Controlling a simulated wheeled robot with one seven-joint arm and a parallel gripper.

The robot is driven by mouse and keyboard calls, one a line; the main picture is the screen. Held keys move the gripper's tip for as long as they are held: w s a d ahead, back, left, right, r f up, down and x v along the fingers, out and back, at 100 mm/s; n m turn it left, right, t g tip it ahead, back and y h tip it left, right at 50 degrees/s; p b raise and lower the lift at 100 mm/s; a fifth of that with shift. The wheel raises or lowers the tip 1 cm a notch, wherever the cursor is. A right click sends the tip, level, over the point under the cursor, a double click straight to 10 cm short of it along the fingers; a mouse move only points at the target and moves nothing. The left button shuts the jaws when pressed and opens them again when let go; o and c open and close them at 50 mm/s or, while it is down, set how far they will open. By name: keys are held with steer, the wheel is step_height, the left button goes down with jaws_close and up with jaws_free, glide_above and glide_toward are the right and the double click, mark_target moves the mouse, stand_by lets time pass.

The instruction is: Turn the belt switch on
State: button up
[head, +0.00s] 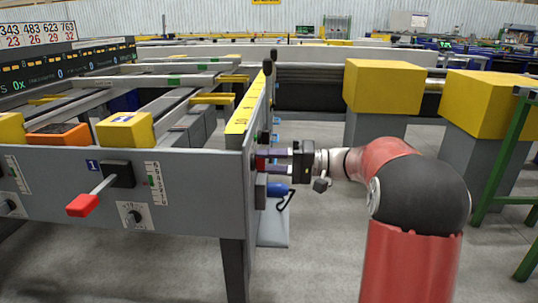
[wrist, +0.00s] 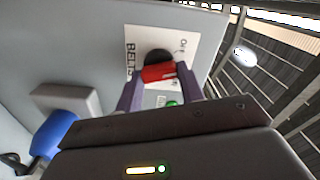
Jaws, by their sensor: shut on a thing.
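The belt switch is a red handle (wrist: 158,72) on a round black base (wrist: 157,57). It sits on a white plate (wrist: 170,38) marked BELTS, with OFF lettering at the upper right and a green mark below the handle. In the head view, a bit of the red handle (head: 260,163) shows on the table's right end face. My gripper (head: 268,160) reaches it from the right. In the wrist view, the two purple fingers of my gripper (wrist: 160,80) are shut on the red handle, one on each side. The handle lies across the plate, slightly tilted.
A grey box (wrist: 65,98) with a blue plug (wrist: 55,133) is beside the switch plate; the blue part (head: 277,189) hangs below my gripper. The grey runout table (head: 195,190) fills the left. Yellow-topped pedestals (head: 384,87) and a green frame (head: 505,150) stand right.

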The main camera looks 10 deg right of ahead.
steer(key=shift+f+m+p, duration=0.15)
steer(key=shift+m+p, duration=5.75)
steer(key=shift+m, duration=0.4)
steer(key=shift+f, duration=0.1)
steer(key=o, duration=1)
steer(key=v, duration=0.7)
steer(key=shift+s+d+b, duration=0.15)
steer(key=shift+d+b, duration=0.15)
steer(key=shift+d, duration=0.05)
